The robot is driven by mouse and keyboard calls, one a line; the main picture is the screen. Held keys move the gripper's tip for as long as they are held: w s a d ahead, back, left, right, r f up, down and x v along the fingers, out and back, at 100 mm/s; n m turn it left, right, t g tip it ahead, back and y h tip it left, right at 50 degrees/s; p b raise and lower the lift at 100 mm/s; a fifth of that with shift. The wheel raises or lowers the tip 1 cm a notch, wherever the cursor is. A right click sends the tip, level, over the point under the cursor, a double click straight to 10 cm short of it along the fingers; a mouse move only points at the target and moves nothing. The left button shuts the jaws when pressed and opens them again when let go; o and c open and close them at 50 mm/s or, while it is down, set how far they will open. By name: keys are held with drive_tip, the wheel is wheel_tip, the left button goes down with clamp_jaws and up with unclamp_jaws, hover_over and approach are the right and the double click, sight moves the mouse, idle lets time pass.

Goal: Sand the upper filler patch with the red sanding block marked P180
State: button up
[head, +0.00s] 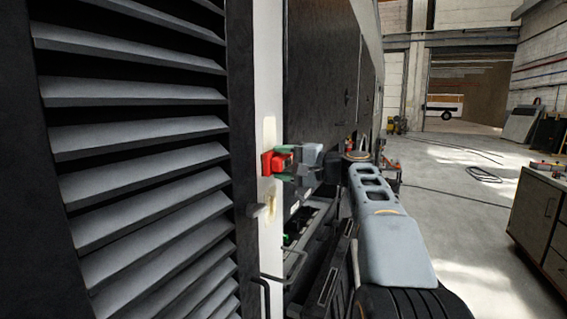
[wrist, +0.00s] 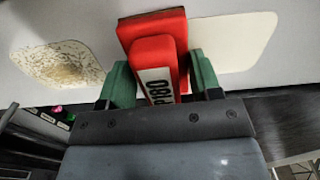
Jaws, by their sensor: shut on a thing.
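My gripper (head: 284,164) is shut on the red sanding block (head: 268,163) in front of the white panel. In the wrist view the block (wrist: 152,35) sits between my green fingers (wrist: 161,76), its label reading P180. The upper filler patch (head: 269,132) is a smooth cream area just above the block in the head view; it also shows right of the block in the wrist view (wrist: 235,45). The block hides its near edge. I cannot tell whether the block touches the panel.
A dark louvred panel (head: 140,135) fills the left of the head view. An open bay with a handle (head: 290,268) lies below the patches. Open floor with a cable (head: 485,174) lies beyond.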

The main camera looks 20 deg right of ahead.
drive_tip(key=shift+s+d, duration=0.1)
drive_tip(key=shift+b+v, duration=0.5)
drive_tip(key=shift+v, duration=2.35)
drive_tip(key=shift+v, duration=1.5)
